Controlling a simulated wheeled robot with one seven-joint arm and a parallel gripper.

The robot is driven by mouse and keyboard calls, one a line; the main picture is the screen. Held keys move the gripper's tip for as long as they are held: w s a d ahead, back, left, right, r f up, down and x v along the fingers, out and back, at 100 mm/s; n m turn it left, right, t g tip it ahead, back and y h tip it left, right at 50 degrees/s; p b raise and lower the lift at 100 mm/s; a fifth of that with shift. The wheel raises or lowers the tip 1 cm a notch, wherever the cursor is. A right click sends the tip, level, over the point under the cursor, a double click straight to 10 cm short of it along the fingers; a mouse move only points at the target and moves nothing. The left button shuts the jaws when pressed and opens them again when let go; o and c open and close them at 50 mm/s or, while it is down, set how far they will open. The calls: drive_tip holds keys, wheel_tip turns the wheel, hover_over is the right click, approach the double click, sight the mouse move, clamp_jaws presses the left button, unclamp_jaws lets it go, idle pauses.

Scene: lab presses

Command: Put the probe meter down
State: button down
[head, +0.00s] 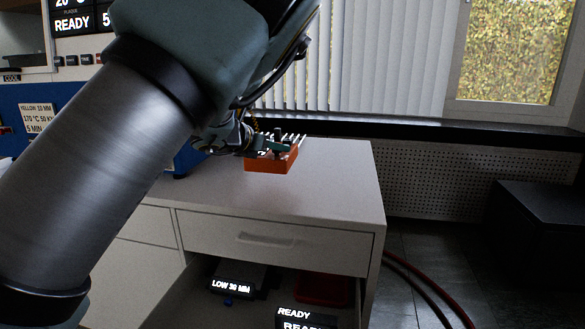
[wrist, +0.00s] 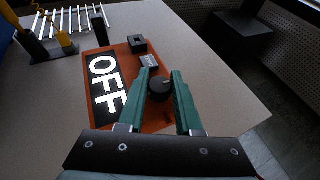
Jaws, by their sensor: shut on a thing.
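The probe meter is an orange box (head: 270,164) with a large white-on-black OFF display, seen close up in the wrist view (wrist: 104,85). A black knob (wrist: 160,89) stands on its top. My gripper (wrist: 162,78) has its green fingers shut on this knob, one on each side. In the head view my gripper (head: 276,145) is right over the meter, and my arm hides part of the area to its left. The meter is level at the countertop (head: 325,180); I cannot tell whether its underside touches.
A rack of pale bars (wrist: 68,19) stands behind the meter. The countertop's right part is clear up to its edge. Below, an open drawer (head: 260,306) holds a dark box labelled LOW 30 MM (head: 232,286) and a red tray (head: 322,289). Red hoses (head: 420,280) lie right.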

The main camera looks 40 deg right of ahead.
sight(271, 173)
wheel_tip(271, 173, down, 8)
drive_tip(key=shift+r, duration=0.1)
drive_tip(key=c, duration=0.6)
unclamp_jaws()
drive_tip(key=v, duration=1.2)
drive_tip(key=shift+b, duration=0.4)
